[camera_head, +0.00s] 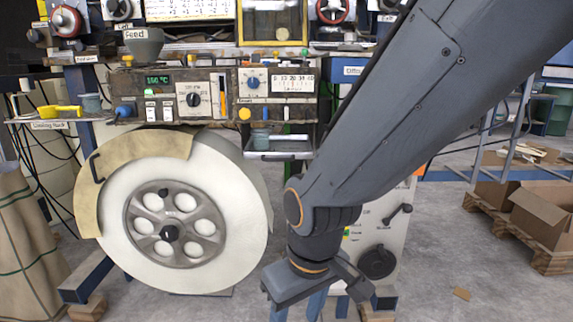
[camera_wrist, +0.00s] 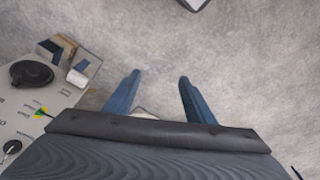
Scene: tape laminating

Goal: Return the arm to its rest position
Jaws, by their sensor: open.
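My arm reaches down from the upper right in the head view, and my gripper (camera_head: 318,305) hangs low at the bottom centre, pointing down. The gripper is open and empty. In the head view it is in front of a pale machine panel (camera_head: 395,225) with a black knob and a handle, right of the large white wheel (camera_head: 235,205). The arm hides part of the machine behind it.
A control console (camera_head: 210,95) with dials and switches is above the wheel. A small shelf (camera_head: 280,150) sticks out beside it. Cardboard boxes (camera_head: 545,215) lie on a wooden pallet at the right. In the wrist view the panel (camera_wrist: 35,110) is close at the left. Floor at the right is mostly clear.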

